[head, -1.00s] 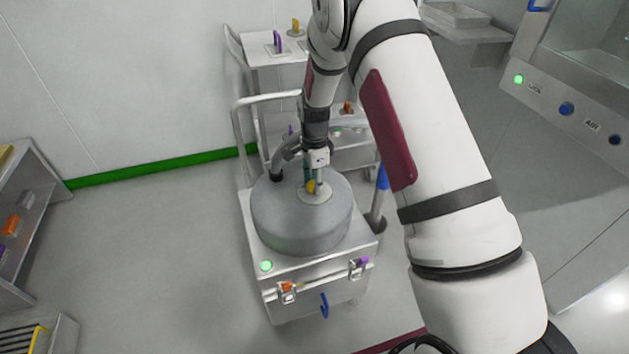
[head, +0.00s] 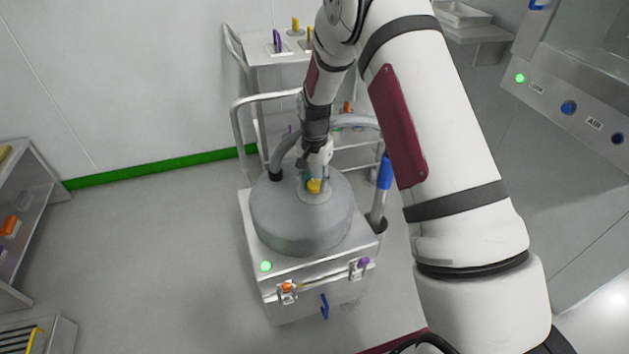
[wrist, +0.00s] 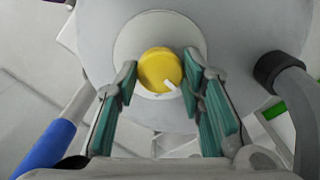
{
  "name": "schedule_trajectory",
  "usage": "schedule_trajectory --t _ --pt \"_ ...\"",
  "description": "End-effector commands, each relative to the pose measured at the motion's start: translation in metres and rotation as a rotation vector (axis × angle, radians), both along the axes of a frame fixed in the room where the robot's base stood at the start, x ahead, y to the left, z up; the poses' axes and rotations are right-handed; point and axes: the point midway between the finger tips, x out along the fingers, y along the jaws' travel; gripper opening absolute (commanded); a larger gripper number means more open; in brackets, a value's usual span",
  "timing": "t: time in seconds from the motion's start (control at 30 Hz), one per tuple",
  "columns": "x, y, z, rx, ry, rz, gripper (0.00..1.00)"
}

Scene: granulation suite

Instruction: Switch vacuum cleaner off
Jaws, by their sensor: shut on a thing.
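In the wrist view the yellow knob (wrist: 160,68) has a white mark pointing to the lower right. My gripper (wrist: 160,72) has its teal-padded fingers on either side of the knob and is shut on it. In the head view my gripper (head: 314,182) is over the drum top and partly hides the knob. A green light (head: 266,266) glows on the cart's front left corner.
A grey hose (head: 285,152) arches from the drum behind my gripper. A blue-gripped wand (head: 384,172) stands at the right of the cart. Orange and purple latches are on the cart front. A trolley (head: 262,60) is behind. Open floor lies to the left.

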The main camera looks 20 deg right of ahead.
Motion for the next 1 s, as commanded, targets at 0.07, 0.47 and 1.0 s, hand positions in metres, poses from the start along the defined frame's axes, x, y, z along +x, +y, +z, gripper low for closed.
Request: schedule_trajectory --t 0.07,0.47,1.0 --pt "0.0004 0.0004 -0.0001 0.002 -0.001 0.073 0.08" --pt "0.0005 0.0002 0.0003 0.001 -0.002 0.445 0.08" --pt "0.0005 0.0006 0.0005 0.001 -0.002 0.754 0.08"
